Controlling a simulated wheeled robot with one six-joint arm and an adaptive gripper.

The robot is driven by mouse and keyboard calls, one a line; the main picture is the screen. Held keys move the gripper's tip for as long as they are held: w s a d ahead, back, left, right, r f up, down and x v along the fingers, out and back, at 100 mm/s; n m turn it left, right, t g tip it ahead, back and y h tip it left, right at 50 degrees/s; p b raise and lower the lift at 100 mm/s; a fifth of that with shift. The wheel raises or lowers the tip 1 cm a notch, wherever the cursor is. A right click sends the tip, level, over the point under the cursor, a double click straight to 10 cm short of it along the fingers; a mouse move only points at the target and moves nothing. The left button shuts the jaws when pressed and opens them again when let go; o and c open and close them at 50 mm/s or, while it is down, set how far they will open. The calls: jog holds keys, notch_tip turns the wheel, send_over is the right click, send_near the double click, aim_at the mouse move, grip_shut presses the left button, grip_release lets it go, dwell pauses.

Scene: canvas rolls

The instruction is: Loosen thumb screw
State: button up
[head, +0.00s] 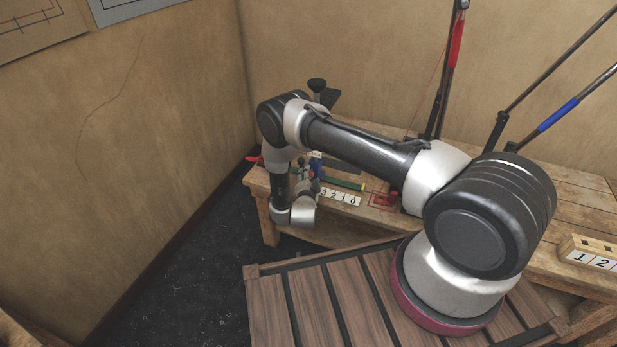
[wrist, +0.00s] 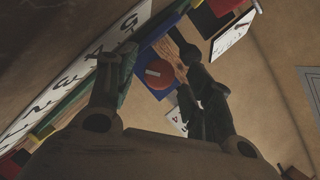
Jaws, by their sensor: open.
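A round red knob with a short white mark, which looks like the thumb screw (wrist: 160,75), sits on a blue block (wrist: 168,50) in the wrist view. My gripper (wrist: 150,72) is open, with one dark finger left of the knob and the other right of it. I cannot tell whether either finger touches the knob. In the head view my gripper (head: 308,176) is at the left end of the workbench, close to the blue block (head: 316,158). The knob is hard to make out there because my wrist and gripper are in front of it.
A white numbered strip (head: 340,197) lies along the bench front, with a green rod (head: 345,184) behind it. A red-marked square (head: 383,201) is right of them. Rods with red and blue grips (head: 557,114) stand at the back right. A numbered wooden block (head: 590,252) sits far right.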

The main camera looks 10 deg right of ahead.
jog(key=shift+w+d+f, duration=0.15)
jog(key=shift+w+d, duration=0.05)
jog(key=shift+w, duration=0.35)
jog(key=shift+c, duration=0.4)
jog(key=c, duration=0.9)
